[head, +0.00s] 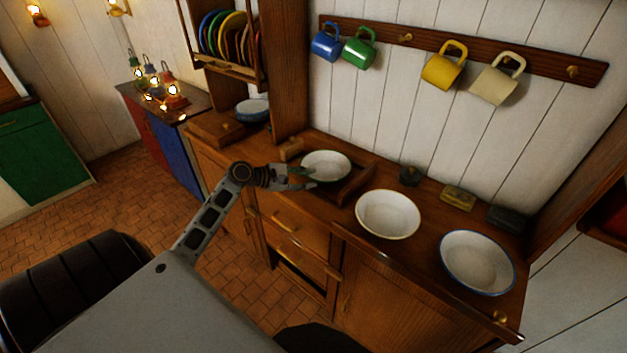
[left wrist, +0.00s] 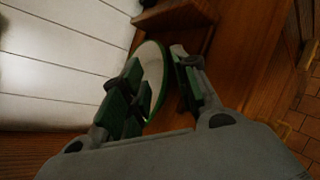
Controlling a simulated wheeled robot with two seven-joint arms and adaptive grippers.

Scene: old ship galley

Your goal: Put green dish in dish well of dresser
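The green dish (head: 326,165), white inside with a green rim, sits at the wooden dish well (head: 357,184) on the dresser top. Whether it rests fully inside cannot be told. My left gripper (head: 302,179) is at the dish's left edge. In the left wrist view the dish (left wrist: 153,68) stands between the two fingers of my left gripper (left wrist: 158,75). The fingers are apart, one over the white inside and one outside the green rim, with a dark gap beside the outer finger. My right gripper is not in view.
A cream-rimmed dish (head: 388,213) and a blue-rimmed dish (head: 477,262) stand to the right on the dresser. A blue dish (head: 252,110) sits at the left under a plate rack (head: 228,68). Mugs hang on a peg rail (head: 405,38). Small blocks (head: 458,198) lie along the wall.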

